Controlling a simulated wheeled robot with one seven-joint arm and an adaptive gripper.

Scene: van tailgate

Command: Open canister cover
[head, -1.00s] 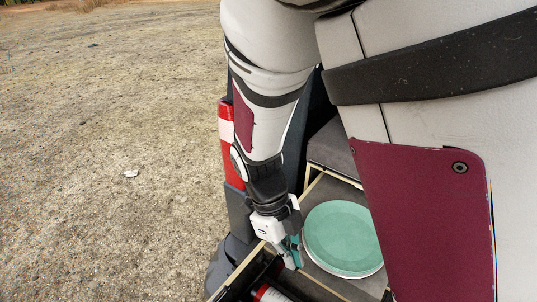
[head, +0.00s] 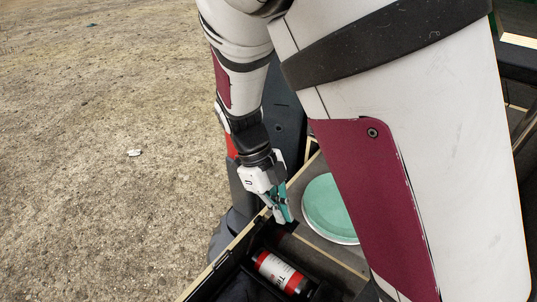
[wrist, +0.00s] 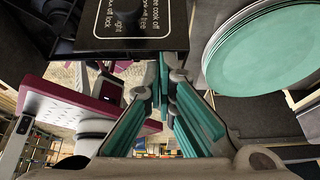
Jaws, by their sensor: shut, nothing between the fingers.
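A red-and-white canister with a dark end (head: 280,271) lies on its side in a dark compartment in the head view. In the wrist view the teal fingers (wrist: 172,76) point toward a black panel (wrist: 165,28) with white lettering and a dark knob. I cannot tell whether this panel is the canister cover. The canister is not recognisable in the wrist view.
A stack of green plates (head: 327,208) stands right of my gripper, partly behind my arm; the plates also show in the wrist view (wrist: 262,45). A pale wooden edge (head: 222,266) borders the compartment on the left. Bare open ground (head: 90,200) lies beyond it.

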